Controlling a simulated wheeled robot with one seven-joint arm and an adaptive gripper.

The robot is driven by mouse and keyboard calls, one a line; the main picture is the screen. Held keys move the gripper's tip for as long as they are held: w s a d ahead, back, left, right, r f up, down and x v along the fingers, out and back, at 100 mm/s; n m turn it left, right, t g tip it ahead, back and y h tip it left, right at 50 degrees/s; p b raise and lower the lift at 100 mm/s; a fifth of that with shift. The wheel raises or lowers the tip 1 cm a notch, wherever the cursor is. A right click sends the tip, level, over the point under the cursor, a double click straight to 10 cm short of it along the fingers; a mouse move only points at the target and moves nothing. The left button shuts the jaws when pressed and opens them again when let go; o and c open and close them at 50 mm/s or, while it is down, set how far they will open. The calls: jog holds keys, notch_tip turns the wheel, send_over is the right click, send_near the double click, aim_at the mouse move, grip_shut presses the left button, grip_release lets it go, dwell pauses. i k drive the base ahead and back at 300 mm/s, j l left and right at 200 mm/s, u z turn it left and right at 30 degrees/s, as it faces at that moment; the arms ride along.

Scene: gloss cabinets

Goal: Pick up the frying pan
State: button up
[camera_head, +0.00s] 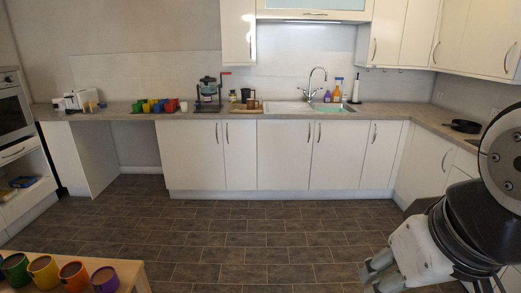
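A black frying pan (464,126) lies on the right-hand counter, near the back right corner, with its handle pointing left. It is small in the picture, and my arm stands in front of the counter just to its right. My gripper (376,273) is at the lower right, low over the floor, well in front of the pan and below it. Its two grey fingers point left and look apart, with nothing seen between them. The lower finger is partly cut off by the frame edge.
A wooden counter (180,115) runs along the back wall, holding coloured cups (160,106), a red-handled appliance (208,92) and bottles (337,92) by the sink (305,107). Several coloured pots (43,272) stand on a low table at lower left. The tiled floor (230,240) between is clear.

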aim_at(458, 126)
jog(key=i+z, duration=0.1)
jog(key=i, duration=0.55)
jog(key=i+j+z, duration=0.1)
jog(key=i, duration=0.5)
jog(key=i+j+z, duration=0.15)
jog(key=i, duration=0.5)
jog(key=i+l+z, duration=0.15)
jog(key=i+z, duration=0.8)
jog(key=i+j+z, duration=0.15)
jog(key=i+z, duration=0.3)
jog(key=i+j+z, duration=0.3)
jog(key=z, duration=0.2)
jog(key=i+j+z, duration=0.75)
jog(key=i+j, duration=0.05)
jog(key=i, duration=0.05)
